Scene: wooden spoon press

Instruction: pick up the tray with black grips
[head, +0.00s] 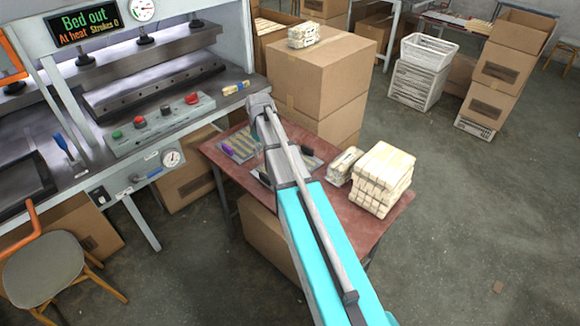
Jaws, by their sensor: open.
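A tray with black grips (311,162) lies on the reddish table, mostly hidden behind my arm. Dark pieces that look like its grips show on either side of the arm. A second grey tray (240,145) with pale slats and a purple grip lies to its left on the same table. My arm reaches over the table from the bottom of the view, its grey wrist end above the table's back edge. My gripper's fingers cannot be made out; the arm hides them. No contact with a tray can be seen.
The reddish table (386,213) also bears bundles of pale sticks (382,178) at the right. Stacked cardboard boxes (320,75) stand close behind it. The press (160,125) with its control panel stands at the left. Open floor lies to the right.

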